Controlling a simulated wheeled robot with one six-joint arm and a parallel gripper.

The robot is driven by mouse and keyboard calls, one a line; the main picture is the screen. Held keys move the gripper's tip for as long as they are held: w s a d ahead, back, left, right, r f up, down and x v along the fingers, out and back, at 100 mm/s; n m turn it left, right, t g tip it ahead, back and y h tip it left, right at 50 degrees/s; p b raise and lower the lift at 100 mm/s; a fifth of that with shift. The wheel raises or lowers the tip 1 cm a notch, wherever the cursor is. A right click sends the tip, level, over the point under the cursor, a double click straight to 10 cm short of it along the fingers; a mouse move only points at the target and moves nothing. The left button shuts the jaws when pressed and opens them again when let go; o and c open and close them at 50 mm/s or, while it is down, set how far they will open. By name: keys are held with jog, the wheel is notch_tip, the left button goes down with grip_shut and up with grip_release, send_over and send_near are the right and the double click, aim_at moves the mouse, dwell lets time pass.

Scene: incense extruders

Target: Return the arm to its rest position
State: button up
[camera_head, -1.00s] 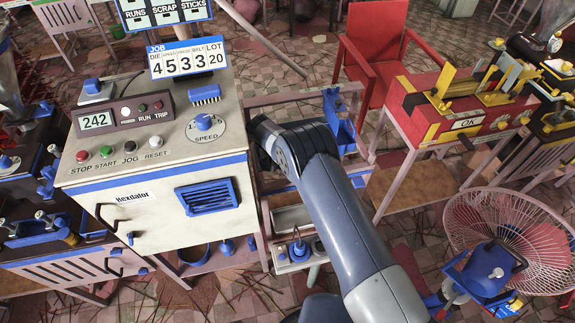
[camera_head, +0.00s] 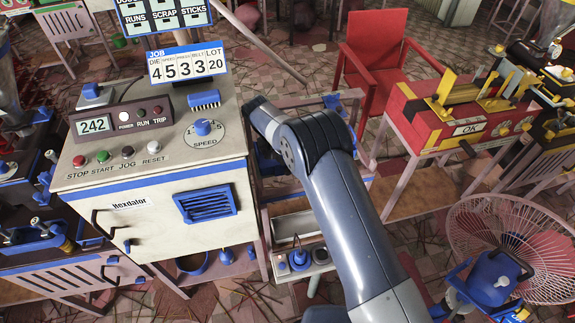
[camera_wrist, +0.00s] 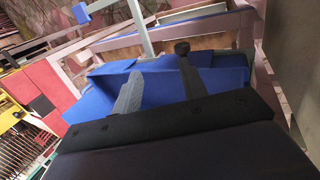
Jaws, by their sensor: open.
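In the head view my gripper is hidden, and only my grey-blue arm shows, bent beside the right side of the control cabinet (camera_head: 150,225).
The cabinet carries buttons and a speed dial (camera_head: 203,128) close to my arm. A red chair (camera_head: 385,55) and a red machine (camera_head: 450,130) stand to the right. A caged fan (camera_head: 520,235) is at lower right. Low shelving with small blue-topped devices (camera_head: 299,260) sits beside the arm.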

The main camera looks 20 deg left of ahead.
jog(key=shift+r, duration=0.6)
notch_tip(320, 180, down, 10)
jog(key=shift+s+f+p, duration=0.1)
jog(key=shift+p, duration=0.9)
